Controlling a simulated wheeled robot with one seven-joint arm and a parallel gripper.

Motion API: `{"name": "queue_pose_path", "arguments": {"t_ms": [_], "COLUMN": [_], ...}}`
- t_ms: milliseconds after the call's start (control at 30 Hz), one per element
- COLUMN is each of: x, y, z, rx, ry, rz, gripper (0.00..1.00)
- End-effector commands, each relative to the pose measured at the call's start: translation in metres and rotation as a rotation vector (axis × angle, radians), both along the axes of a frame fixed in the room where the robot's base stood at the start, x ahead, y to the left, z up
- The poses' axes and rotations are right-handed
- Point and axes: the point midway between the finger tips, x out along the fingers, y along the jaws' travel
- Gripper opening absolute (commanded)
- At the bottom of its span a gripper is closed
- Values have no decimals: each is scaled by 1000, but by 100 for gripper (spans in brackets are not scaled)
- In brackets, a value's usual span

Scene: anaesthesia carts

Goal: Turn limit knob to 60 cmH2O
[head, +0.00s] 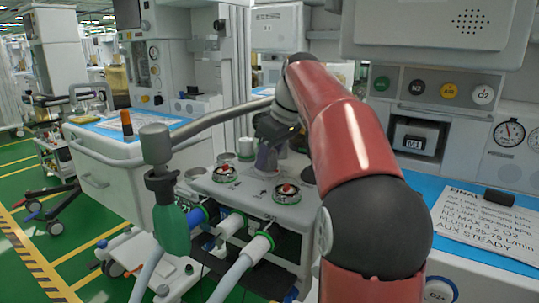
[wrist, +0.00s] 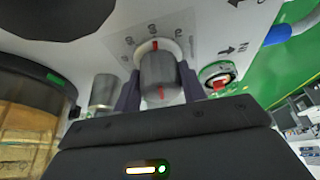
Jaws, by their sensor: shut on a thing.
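The limit knob (wrist: 158,72) is a grey cylinder with a red line, seen in the wrist view on a pale panel. My gripper (wrist: 158,88) has its two dark fingers on either side of the knob and is shut on it. The red line points roughly toward the top of the picture, near the middle of the printed scale (wrist: 153,29). The scale figures are too small and tilted to read surely. In the head view my gripper (head: 268,158) points down at the cart's grey block, and its fingers hide the knob.
A green bag (head: 171,228) hangs on an arm at front left. Hoses (head: 240,275) leave the block's front. A note card (head: 490,225) lies on the blue top at right.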

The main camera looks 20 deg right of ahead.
Motion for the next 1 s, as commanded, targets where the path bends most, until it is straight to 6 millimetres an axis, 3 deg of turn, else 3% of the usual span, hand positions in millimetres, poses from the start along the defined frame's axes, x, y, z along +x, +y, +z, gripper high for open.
{"name": "queue_pose_path", "arguments": {"t_ms": [100, 133, 300, 633, 1000], "x": [0, 0, 0, -1, -20], "y": [0, 0, 0, -1, -12], "z": [1, 1, 1, 5, 60], "rx": [0, 0, 1, 0, 1], "ry": [-3, -3, -3, -2, -4], "rz": [1, 1, 2, 2, 1], "gripper": [18, 42, 63, 63, 63]}}
